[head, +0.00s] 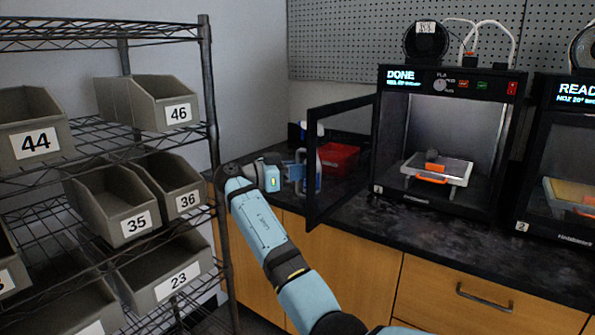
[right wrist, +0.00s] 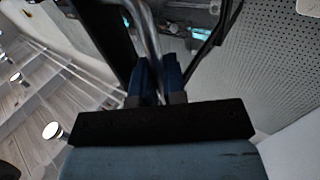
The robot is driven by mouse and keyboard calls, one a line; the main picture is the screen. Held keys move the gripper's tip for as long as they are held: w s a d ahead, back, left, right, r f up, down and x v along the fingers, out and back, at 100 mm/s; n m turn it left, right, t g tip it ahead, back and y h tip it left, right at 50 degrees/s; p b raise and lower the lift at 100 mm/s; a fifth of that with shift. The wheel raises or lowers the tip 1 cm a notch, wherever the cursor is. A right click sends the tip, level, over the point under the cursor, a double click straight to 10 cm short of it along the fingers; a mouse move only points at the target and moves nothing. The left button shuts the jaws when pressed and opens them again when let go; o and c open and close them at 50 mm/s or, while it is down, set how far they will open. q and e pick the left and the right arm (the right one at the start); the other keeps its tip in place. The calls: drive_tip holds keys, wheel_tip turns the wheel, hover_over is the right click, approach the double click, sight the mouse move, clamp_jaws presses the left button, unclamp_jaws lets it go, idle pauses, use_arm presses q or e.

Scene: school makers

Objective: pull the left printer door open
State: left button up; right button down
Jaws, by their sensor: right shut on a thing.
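The left printer (head: 445,130), with a "DONE" display, stands on the dark counter. Its black-framed door (head: 341,155) is swung wide open to the left, leaving the chamber uncovered. My right gripper (head: 301,171) is at the door's free edge, shut on the pale metal door handle (head: 318,170). In the right wrist view the blue fingers of the right gripper (right wrist: 157,80) close around the handle bar (right wrist: 148,35). The handle is partly hidden by the fingers. My left gripper is in neither view.
A print bed with a white and orange piece (head: 437,170) sits inside the left printer. A red bin (head: 338,159) is behind the open door. A second printer (head: 562,150) stands at right. A wire shelf with grey numbered bins (head: 120,205) is close to my right arm's left side.

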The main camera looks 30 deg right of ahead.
drive_tip(key=c, duration=1.2)
unclamp_jaws()
drive_tip(key=shift+d, duration=0.1)
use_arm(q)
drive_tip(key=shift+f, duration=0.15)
use_arm(e)
drive_tip(key=shift+a, duration=0.2)
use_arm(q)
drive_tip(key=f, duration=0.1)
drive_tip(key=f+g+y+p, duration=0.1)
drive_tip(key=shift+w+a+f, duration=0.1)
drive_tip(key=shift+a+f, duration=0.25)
use_arm(e)
drive_tip(key=a, duration=0.4)
drive_tip(key=w+a, duration=0.1)
drive_tip(key=a, duration=0.6)
drive_tip(key=shift+w+a, duration=0.3)
drive_tip(key=shift+w, duration=0.05)
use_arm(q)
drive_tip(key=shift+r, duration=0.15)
